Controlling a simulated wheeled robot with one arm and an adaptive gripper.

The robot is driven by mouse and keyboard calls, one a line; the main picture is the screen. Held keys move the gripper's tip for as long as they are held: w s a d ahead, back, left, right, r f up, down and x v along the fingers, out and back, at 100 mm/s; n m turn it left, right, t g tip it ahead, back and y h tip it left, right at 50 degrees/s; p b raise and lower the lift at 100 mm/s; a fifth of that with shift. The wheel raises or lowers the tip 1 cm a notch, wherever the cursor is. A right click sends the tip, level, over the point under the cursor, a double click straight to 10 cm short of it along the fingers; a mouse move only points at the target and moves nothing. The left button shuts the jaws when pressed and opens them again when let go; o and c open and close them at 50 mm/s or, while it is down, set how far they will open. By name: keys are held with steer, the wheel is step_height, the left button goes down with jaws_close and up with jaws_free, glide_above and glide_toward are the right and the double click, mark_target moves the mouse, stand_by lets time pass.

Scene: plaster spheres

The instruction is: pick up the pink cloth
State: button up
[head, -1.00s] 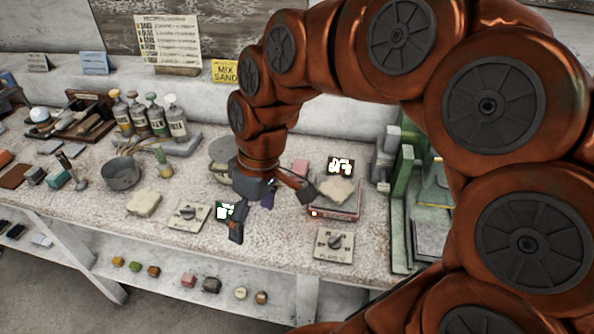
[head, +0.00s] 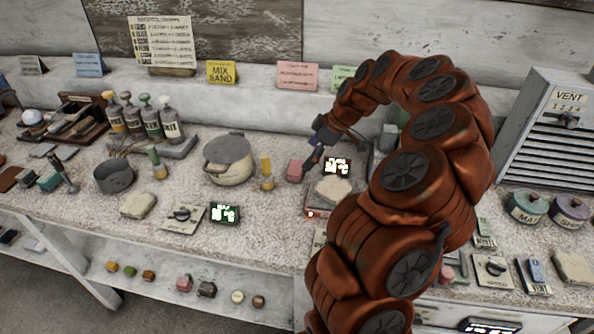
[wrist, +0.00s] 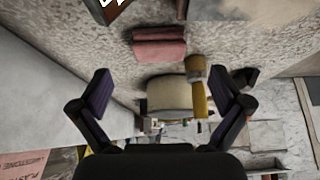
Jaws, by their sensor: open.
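The pink cloth (head: 296,171) is a small folded block on the bench, left of the lit black display. In the wrist view the pink cloth (wrist: 158,46) lies folded above centre, beyond the fingertips. My gripper (head: 314,157) hangs near the cloth, slightly to its right and toward the back in the head view. In the wrist view my gripper (wrist: 160,88) has its two fingers wide apart with nothing held between them. The cloth is apart from both fingers there.
A cream lidded pot (head: 229,160) and a yellow bottle (head: 266,172) stand left of the cloth. A lit display (head: 337,167) and a scale holding a pale block (head: 333,190) are close on the right. A pink card (head: 297,76) stands behind.

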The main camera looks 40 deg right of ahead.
mark_target(296, 166)
steer(key=shift+w+r+p+x, duration=0.15)
steer(key=shift+p+x, duration=0.45)
steer(key=shift+x, duration=1.1)
steer(key=shift+w+r+p+x, duration=0.15)
steer(key=shift+p+x, duration=0.45)
steer(key=shift+x, duration=1.1)
steer(key=shift+a+f, duration=0.1)
steer(key=shift+a, duration=0.05)
steer(key=c, duration=1)
steer(key=shift+c, duration=0.2)
step_height(296, 166, up, 10)
steer(key=b, duration=0.2)
steer(key=shift+b, duration=0.3)
steer(key=o, duration=0.4)
steer(key=shift+c, duration=0.2)
steer(key=c, duration=0.4)
